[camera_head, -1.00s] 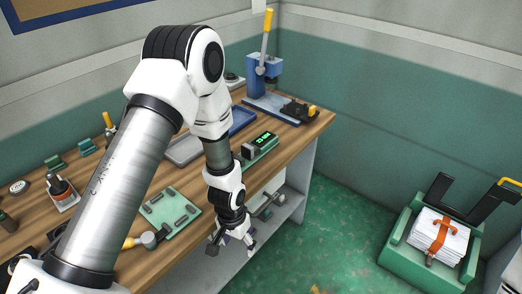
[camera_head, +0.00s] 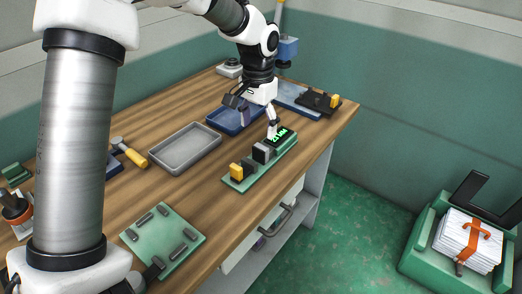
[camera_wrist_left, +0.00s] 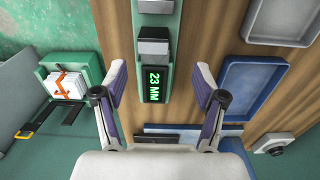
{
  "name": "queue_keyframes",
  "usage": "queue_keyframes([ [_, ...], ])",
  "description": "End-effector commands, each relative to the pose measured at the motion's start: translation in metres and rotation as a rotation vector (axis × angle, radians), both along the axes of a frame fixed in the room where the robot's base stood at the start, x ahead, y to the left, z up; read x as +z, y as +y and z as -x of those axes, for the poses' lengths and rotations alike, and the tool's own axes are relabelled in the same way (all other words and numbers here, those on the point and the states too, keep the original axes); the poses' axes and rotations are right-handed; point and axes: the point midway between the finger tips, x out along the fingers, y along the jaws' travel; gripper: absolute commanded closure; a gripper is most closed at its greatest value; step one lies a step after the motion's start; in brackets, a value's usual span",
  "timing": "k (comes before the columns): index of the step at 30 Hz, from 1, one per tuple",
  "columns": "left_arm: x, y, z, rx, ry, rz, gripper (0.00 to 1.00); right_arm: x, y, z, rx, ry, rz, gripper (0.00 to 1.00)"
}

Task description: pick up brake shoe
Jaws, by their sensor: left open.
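I cannot tell for sure which piece is the brake shoe. Several small dark bars lie on a green plate (camera_head: 150,221) at the front of the bench. My left gripper (camera_head: 255,113) is open and empty at the far part of the bench, beside the blue tray and over the display end of a green gauge (camera_head: 236,183). In the left wrist view its fingers (camera_wrist_left: 160,80) stand on either side of the display (camera_wrist_left: 155,82), which reads 23 MM. Grey and dark blocks sit farther along the gauge. My right gripper is not in view.
A grey tray (camera_head: 186,148) and a blue tray (camera_head: 225,124) stand on the wooden bench; the blue one looks empty in the wrist view (camera_wrist_left: 248,90). A yellow-handled tool (camera_head: 130,154) lies left. A blue press (camera_head: 286,48) stands behind. A green crate (camera_head: 425,258) is on the floor.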

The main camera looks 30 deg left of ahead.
Motion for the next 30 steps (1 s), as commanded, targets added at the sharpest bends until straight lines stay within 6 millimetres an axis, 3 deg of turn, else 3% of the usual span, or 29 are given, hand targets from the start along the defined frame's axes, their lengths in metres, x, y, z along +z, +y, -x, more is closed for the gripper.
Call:
queue_keyframes([
  [13, -0.068, -0.003, 0.005, -0.001, 0.006, 0.001, 0.29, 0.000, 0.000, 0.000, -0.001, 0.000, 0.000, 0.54],
  [21, -0.074, -0.003, 0.004, -0.001, 0.003, 0.000, 0.29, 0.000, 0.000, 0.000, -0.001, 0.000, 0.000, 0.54],
  [27, -0.075, -0.004, 0.004, -0.001, 0.003, 0.000, 0.95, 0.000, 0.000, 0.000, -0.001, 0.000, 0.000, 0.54],
  [30, -0.075, -0.004, 0.004, -0.001, 0.003, 0.000, 0.95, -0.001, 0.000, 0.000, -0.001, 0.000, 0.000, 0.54],
])
